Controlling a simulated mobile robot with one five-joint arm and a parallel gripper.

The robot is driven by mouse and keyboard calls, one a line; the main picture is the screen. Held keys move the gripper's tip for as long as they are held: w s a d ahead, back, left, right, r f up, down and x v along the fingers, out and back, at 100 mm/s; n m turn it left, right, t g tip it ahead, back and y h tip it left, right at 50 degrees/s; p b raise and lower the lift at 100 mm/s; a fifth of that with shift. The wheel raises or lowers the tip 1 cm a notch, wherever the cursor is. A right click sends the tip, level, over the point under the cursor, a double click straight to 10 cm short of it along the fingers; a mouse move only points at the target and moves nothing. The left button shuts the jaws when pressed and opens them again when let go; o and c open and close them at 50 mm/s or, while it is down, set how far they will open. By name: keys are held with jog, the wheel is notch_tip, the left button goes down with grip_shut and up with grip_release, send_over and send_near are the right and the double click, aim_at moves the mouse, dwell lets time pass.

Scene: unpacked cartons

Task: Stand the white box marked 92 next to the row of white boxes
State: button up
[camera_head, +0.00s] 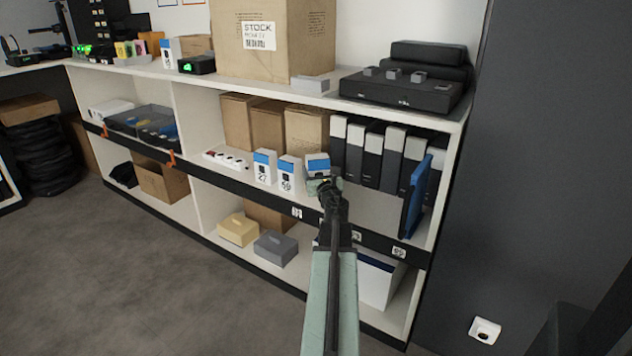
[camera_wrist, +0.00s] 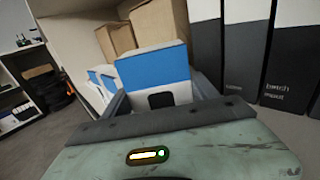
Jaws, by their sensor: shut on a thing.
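A white box with a blue top band (camera_head: 318,162) is held in my gripper (camera_head: 325,184) at the middle shelf, just right of the row of white boxes. Its number is hidden behind my gripper. The wrist view shows this box (camera_wrist: 152,66) close up between my fingers. The row is two similar upright boxes, one marked 27 (camera_head: 263,168) and one whose number looks like 59 (camera_head: 289,174). The row also shows to the left in the wrist view (camera_wrist: 97,82). The held box looks slightly tilted; I cannot tell whether it touches the shelf.
Brown cartons (camera_head: 267,125) stand behind the row. Grey and black binders (camera_head: 372,155) stand close to the right, with a blue folder (camera_head: 415,197) at their end. A white power strip (camera_head: 226,161) lies left of the row. A dark rail (camera_head: 255,196) runs along the shelf front.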

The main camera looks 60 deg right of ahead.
notch_tip(320, 180, down, 4)
jog(key=b, duration=0.4)
jog(key=shift+r+p, duration=0.25)
jog(key=shift+p, duration=0.05)
jog(key=shift+f, duration=0.2)
jog(key=o, duration=1.6)
jog(key=shift+r, duration=0.1)
jog(key=shift+r, duration=0.1)
